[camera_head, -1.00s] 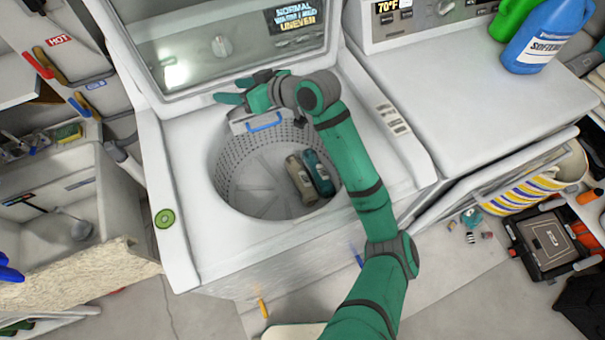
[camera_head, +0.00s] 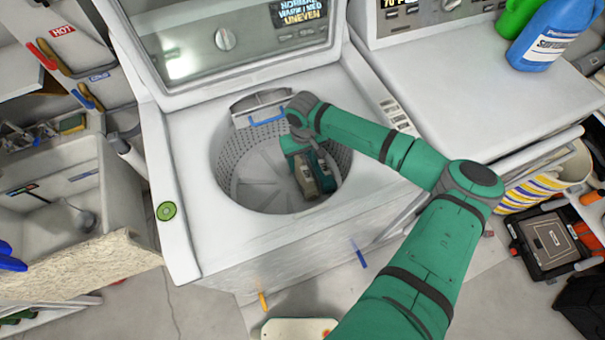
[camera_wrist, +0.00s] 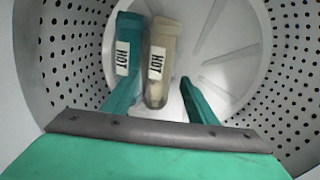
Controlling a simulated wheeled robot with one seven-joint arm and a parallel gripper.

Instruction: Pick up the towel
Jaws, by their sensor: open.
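Two rolled, towel-like bundles lie side by side in the washer drum. The left finger overlaps the teal roll's lower end. I cannot tell whether either finger touches a roll.
The perforated drum wall (camera_head: 228,160) surrounds my gripper closely. The washer's raised lid (camera_head: 235,65) stands behind the opening. A second machine (camera_head: 470,85) with detergent bottles (camera_head: 545,35) is at the right, and a sink (camera_head: 60,180) is at the left.

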